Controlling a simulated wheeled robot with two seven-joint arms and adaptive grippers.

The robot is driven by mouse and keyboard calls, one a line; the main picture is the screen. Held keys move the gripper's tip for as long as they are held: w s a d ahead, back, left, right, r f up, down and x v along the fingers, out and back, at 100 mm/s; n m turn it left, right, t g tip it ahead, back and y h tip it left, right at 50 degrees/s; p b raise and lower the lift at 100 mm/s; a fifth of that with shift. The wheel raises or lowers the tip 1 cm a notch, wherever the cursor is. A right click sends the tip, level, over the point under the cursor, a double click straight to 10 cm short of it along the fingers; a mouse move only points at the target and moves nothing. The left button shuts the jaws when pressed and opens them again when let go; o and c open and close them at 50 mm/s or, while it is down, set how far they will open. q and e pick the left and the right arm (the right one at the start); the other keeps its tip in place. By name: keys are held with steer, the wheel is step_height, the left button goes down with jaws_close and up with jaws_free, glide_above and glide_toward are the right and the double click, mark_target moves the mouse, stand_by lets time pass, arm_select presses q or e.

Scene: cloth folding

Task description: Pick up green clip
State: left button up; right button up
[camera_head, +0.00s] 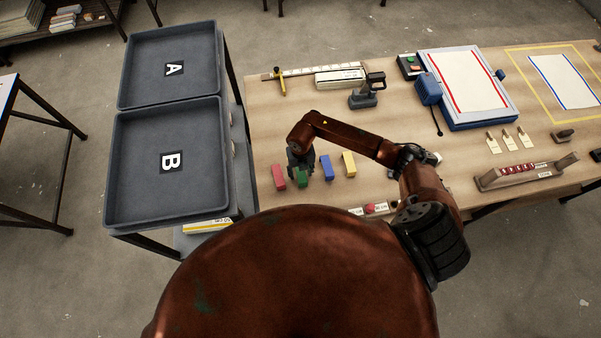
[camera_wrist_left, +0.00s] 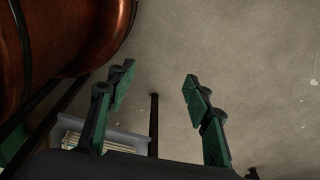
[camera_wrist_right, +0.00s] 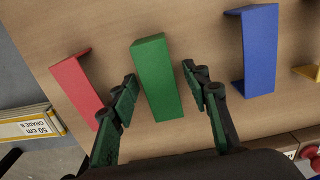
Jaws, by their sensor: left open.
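The green clip (camera_head: 302,178) stands on the wooden table in a row with a red clip (camera_head: 279,177), a blue clip (camera_head: 327,168) and a yellow clip (camera_head: 349,164). My right gripper (camera_head: 300,166) is above the green clip and hides part of it. In the right wrist view, the open fingers (camera_wrist_right: 160,80) lie on either side of the green clip (camera_wrist_right: 158,85), with a visible gap at least on the right side. My left gripper (camera_wrist_left: 158,88) is open and empty over bare floor in the left wrist view; the head view does not show it.
Trays A (camera_head: 124,75) and B (camera_head: 112,160) stand left of the wooden table (camera_head: 400,125). A stapler-like tool (camera_head: 367,92) and a ruler lie behind the clips. A framed board (camera_head: 470,85) and a rack (camera_head: 525,172) are on the right.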

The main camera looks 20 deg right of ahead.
steer(key=c, duration=0.6)
steer(key=shift+r, duration=0.1)
steer(key=shift+c, duration=0.2)
